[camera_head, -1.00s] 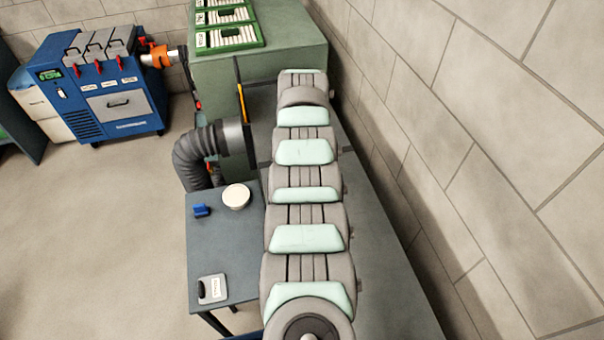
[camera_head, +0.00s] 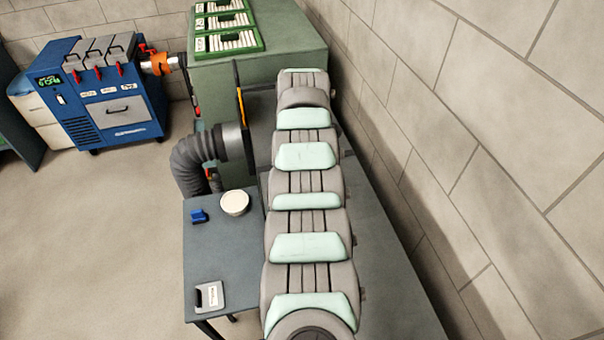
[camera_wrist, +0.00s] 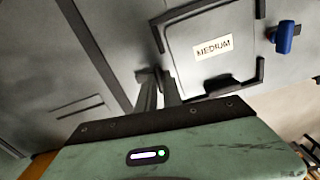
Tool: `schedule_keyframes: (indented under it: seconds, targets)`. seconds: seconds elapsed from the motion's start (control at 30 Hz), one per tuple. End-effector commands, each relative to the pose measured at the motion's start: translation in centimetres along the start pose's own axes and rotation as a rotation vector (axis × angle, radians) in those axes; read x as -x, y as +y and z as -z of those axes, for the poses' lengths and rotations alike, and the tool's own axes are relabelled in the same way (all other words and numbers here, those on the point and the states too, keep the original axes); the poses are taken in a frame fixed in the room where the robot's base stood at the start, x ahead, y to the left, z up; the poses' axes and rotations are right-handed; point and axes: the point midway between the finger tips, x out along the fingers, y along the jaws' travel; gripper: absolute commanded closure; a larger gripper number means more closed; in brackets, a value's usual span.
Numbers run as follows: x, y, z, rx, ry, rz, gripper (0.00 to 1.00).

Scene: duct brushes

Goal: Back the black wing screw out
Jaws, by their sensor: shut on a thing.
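My gripper (camera_wrist: 157,78) shows in the wrist view as two dark fingers, close together at their tips, against the grey panelling at the left edge of a door marked MEDIUM (camera_wrist: 190,66). A small black piece, which looks like the black wing screw (camera_wrist: 146,75), is at the fingertips, and the gripper is shut on it. The fingers hide part of the screw, so I cannot tell its turn or how far it stands out. In the head view my own arm hides the gripper and the screw.
A blue wing screw (camera_wrist: 285,37) sits at the door's right side. A flexible duct (camera_head: 192,165) is close to my arm.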

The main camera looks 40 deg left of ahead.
Motion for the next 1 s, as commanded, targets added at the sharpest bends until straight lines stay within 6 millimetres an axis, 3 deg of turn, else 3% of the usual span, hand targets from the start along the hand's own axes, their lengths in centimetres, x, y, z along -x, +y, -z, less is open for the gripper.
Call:
schedule_keyframes:
  seconds: [0.7,0.73,1.0]
  targets:
    - [-0.04,0.0,0.03,0.073,0.0,0.0,1.0]
    - [-0.05,-0.01,0.04,0.073,0.001,0.0,0.88]
    - [-0.03,-0.01,0.02,0.073,0.0,0.0,0.68]
